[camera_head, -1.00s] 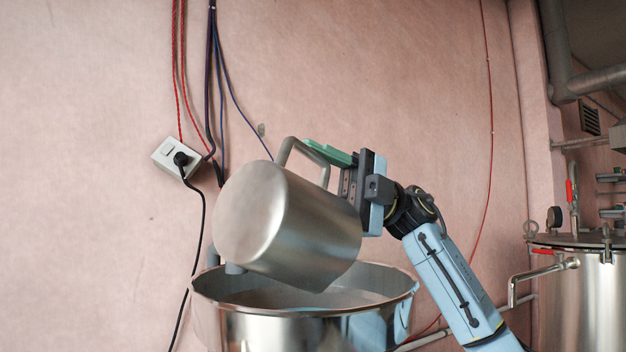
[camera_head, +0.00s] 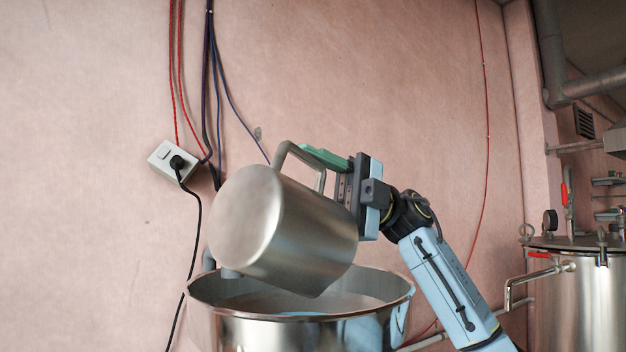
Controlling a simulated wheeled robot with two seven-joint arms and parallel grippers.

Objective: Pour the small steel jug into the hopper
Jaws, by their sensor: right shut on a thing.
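The small steel jug (camera_head: 290,235) is tipped over above the hopper (camera_head: 300,325), with its round base toward the upper left and its lower edge near the hopper's opening. The jug's mouth faces away, so I cannot see any liquid leaving it. My right gripper (camera_head: 325,160) is shut on the jug's handle (camera_head: 285,154), at the jug's upper right. The hopper is a wide, round, open steel vessel; part of its inside shows below the jug. My left gripper is not in view.
A wall socket (camera_head: 172,161) with a black plug and cable hangs on the pink wall (camera_head: 80,180) behind the hopper. Red and blue cables run down to it. A lidded steel tank (camera_head: 575,300) with pipes and valves stands at the right. The space left of the hopper is clear.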

